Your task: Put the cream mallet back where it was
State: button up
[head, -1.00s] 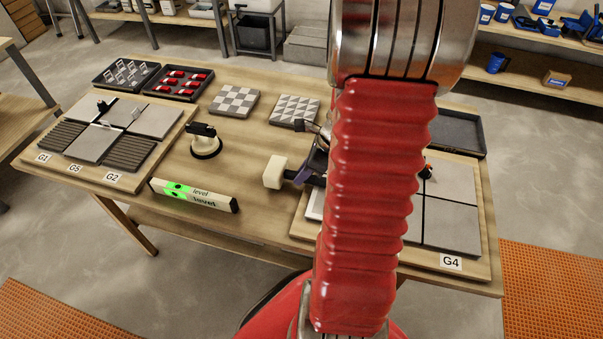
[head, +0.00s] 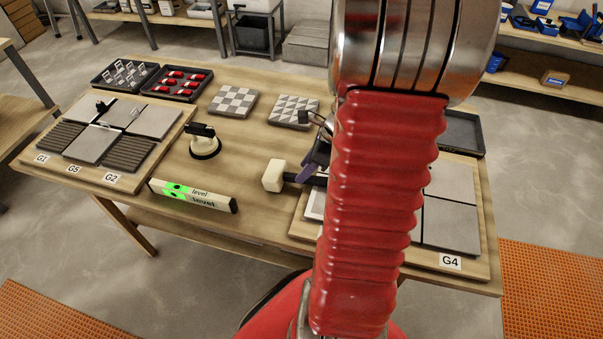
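The cream mallet (head: 273,176) shows in the head view just left of my red arm. Its block head is at the left end and its dark handle runs right, behind the arm. The front right board (head: 303,228) lies close to the handle. My gripper (head: 312,170) is at the handle, with a purple-dark finger part showing beside it. The rest of the gripper is hidden behind my arm, so I cannot tell whether it grips the handle or is only near it.
A level (head: 195,196) lies left of the mallet, with a suction cup (head: 204,143) behind it. Patterned tiles (head: 234,101) and trays (head: 178,82) stand at the back. A tile board (head: 70,173) is at left. Wood between the level and mallet is bare.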

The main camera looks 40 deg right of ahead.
aim_at(315, 179)
jog(key=v, duration=0.9)
jog(key=shift+r, duration=0.2)
dwell(0.3)
jog(key=a+r+n, duration=0.4)
jog(key=a+n, duration=0.5)
jog(key=n, duration=0.1)
jog(key=s+a+r+n+t+h, duration=0.1)
jog(key=a+r+n, duration=0.3)
jog(key=a+n, duration=0.5)
jog(key=s+a+r+n+h, duration=0.1)
jog(key=a+r+n, duration=0.3)
jog(key=a+n, duration=0.6)
jog(key=shift+r+n, duration=0.2)
jog(key=shift+n, duration=0.2)
jog(key=shift+o, duration=0.4)
